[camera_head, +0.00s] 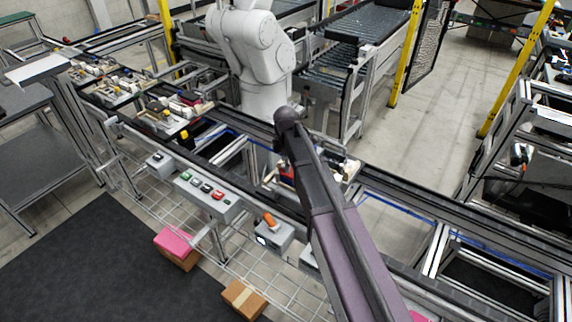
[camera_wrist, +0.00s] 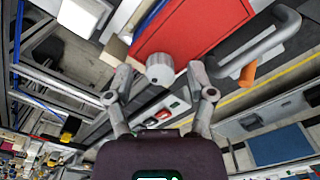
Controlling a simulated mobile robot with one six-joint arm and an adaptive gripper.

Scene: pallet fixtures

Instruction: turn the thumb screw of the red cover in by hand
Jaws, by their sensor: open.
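The red cover (camera_wrist: 205,32) fills the upper middle of the wrist view. The thumb screw (camera_wrist: 160,68), a pale grey round knob, sits at its lower left corner. My gripper (camera_wrist: 158,78) is open, with one finger on each side of the knob in the picture. I cannot tell whether the fingers touch it. In the head view my arm hides most of the fixture, and only a small piece of red (camera_head: 286,174) shows beside it. The gripper's fingers are not visible there.
A grey curved handle (camera_wrist: 262,42) and an orange part (camera_wrist: 247,75) lie right of the cover. The conveyor carries several pallets (camera_head: 165,122) at left. A button box (camera_head: 208,194) sits on the front rail. A white robot arm (camera_head: 250,55) stands behind.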

